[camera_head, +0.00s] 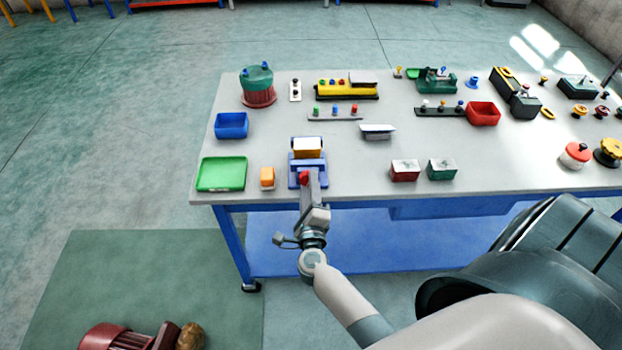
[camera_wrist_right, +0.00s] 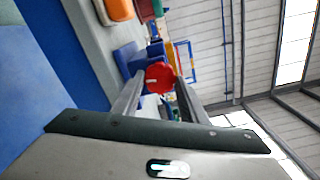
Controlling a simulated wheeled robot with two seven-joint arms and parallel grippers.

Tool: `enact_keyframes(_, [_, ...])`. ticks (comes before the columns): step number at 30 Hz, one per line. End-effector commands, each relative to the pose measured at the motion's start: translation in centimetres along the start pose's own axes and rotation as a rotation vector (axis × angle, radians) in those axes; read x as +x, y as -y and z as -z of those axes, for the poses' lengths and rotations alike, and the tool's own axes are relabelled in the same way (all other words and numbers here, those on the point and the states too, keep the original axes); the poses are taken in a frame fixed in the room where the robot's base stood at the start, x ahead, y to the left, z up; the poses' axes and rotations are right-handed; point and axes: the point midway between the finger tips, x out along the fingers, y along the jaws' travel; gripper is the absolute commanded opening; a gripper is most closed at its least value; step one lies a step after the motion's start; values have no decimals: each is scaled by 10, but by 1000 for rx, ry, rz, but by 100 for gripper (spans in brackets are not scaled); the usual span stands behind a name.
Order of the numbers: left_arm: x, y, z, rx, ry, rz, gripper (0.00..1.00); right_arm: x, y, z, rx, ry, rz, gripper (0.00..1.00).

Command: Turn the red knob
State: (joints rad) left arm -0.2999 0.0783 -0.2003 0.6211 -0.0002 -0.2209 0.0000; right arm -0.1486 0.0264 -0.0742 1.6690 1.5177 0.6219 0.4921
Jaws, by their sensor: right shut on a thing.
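The red knob (camera_head: 304,177) is on the front of a blue fixture (camera_head: 294,180) that bears a yellow-orange block with a pale top (camera_head: 307,149). The fixture stands near the table's front edge. My right gripper (camera_head: 307,181) reaches it from the front and covers part of the knob. In the right wrist view the red knob (camera_wrist_right: 159,77), with a pale mark on its face, lies between the two fingertips of my right gripper (camera_wrist_right: 157,82). The gripper is shut on the knob. My left gripper is not in view.
A green tray (camera_head: 246,174) and an orange block (camera_head: 267,177) lie left of the fixture. Red (camera_head: 405,176) and green (camera_head: 441,174) boxes stand to the right. A blue bin (camera_head: 217,126) is behind. The grey tabletop (camera_head: 346,178) is bare just right of the fixture.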

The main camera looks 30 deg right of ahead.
Motion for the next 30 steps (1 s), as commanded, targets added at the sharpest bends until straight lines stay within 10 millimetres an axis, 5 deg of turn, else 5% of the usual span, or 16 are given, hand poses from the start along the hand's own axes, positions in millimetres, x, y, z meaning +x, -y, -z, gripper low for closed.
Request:
enact_keyframes(9, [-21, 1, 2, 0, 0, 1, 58, 2, 6, 6, -185, -15, 10, 17])
enact_keyframes(26, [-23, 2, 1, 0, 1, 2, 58, 3, 5, 6, -231, -15, 12, 17])
enact_keyframes(27, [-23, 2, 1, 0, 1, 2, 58, 3, 5, 6, -231, -15, 12, 41])
enact_keyframes(30, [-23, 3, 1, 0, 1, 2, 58, 3, 5, 6, -230, -13, 11, 58])
